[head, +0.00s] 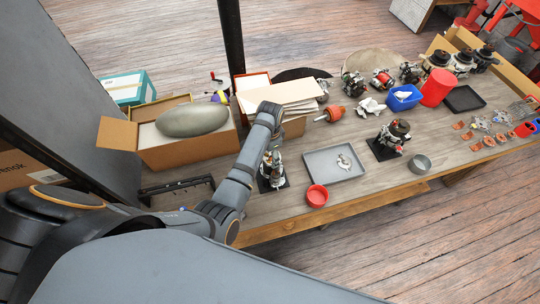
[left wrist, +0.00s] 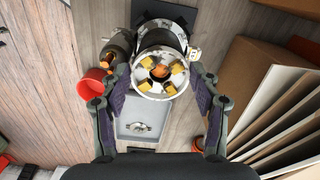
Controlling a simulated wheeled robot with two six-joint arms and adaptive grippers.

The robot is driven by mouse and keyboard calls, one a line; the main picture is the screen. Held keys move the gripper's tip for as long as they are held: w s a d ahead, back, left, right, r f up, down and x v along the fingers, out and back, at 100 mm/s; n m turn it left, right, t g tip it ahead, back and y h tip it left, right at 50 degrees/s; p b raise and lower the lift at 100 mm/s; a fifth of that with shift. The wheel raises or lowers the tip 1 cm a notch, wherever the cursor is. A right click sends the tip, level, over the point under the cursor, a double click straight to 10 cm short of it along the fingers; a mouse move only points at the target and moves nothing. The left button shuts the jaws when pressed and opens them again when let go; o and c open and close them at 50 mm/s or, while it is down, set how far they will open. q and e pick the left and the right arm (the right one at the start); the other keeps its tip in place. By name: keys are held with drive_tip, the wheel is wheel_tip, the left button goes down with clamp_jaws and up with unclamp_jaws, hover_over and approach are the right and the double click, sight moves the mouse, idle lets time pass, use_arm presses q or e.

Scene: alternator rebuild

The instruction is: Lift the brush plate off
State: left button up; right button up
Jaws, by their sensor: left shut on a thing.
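The brush plate (left wrist: 150,88) looks like a round metal ring with yellow blocks and an orange centre. In the left wrist view, the two fingers of my left gripper (left wrist: 161,78) press on its opposite sides. Behind it is the silver body of an alternator (left wrist: 160,33), on a black base (left wrist: 172,12). I cannot tell whether the plate touches the body. In the head view, the alternator stands on its black base (head: 272,184) under my left wrist, which hides most of the gripper. My right gripper is not in view.
A grey tray (head: 320,178) with a small metal part (head: 344,162) lies right of the alternator, and a red bowl (head: 317,196) stands in front of it. An open box (head: 178,148) and a box with upright sheets (head: 292,123) stand behind. Another alternator (head: 393,135) stands further right.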

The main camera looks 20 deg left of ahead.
use_arm(q)
drive_tip(key=shift+r, duration=0.15)
drive_tip(key=shift+r, duration=0.8)
